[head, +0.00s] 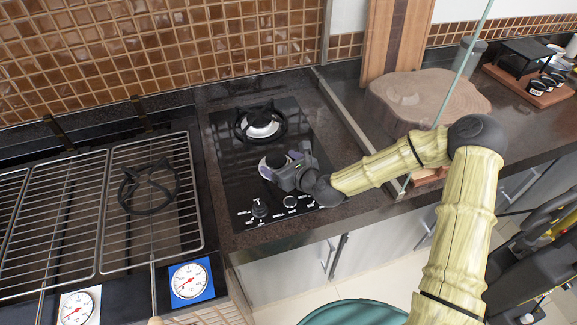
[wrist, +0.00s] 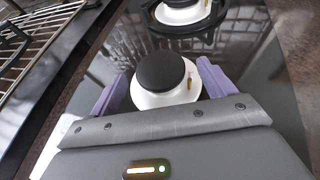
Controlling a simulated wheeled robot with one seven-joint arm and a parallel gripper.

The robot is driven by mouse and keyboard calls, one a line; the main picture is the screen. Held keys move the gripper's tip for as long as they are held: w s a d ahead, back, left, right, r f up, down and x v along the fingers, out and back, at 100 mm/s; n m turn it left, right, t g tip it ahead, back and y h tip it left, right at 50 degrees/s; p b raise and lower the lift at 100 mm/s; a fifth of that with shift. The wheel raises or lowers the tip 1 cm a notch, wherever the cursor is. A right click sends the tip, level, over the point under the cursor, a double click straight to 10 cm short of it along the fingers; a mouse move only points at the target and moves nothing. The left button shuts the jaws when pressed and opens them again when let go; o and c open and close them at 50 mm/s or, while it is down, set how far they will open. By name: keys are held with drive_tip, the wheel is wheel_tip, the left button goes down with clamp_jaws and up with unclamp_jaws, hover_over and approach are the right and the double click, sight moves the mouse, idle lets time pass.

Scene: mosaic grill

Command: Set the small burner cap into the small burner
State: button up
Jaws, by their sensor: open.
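The small burner (wrist: 150,100) is a white round base with a thin brass pin on its right, set in the black glass cooktop. The small burner cap (wrist: 163,71), a dark round disc, rests on top of the white base. Whether it is fully seated I cannot tell. My gripper (wrist: 163,80) is open, with one purple finger on each side of the burner and cap. In the head view my gripper (head: 288,168) is low over the near burner and partly hides it; the white edge of the small burner (head: 265,171) shows at the left.
A larger burner (head: 262,124) with a black ring grate stands behind. Control knobs (head: 260,209) are at the cooktop's front. A loose black grate (head: 148,188) lies on the wire grill rack (head: 112,265) to the left. A wooden slab (head: 425,95) is at the right.

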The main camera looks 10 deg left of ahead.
drive_tip(key=v, duration=1.2)
drive_tip(key=shift+w, duration=0.1)
drive_tip(key=shift+d+r+p, duration=0.1)
drive_tip(key=shift+r+p, duration=0.15)
drive_tip(key=shift+p, duration=0.2)
drive_tip(key=p, duration=0.2)
drive_tip(key=shift+d+r+p, duration=0.1)
drive_tip(key=shift+d+p, duration=0.2)
drive_tip(key=shift+p, duration=0.05)
drive_tip(key=p+v, duration=0.1)
drive_tip(key=p, duration=0.2)
drive_tip(key=p+v, duration=0.2)
drive_tip(key=p, duration=0.1)
drive_tip(key=p+v, duration=0.1)
drive_tip(key=p, duration=0.2)
drive_tip(key=shift+s+d, duration=0.15)
drive_tip(key=shift+s, duration=0.3)
drive_tip(key=shift+f, duration=0.2)
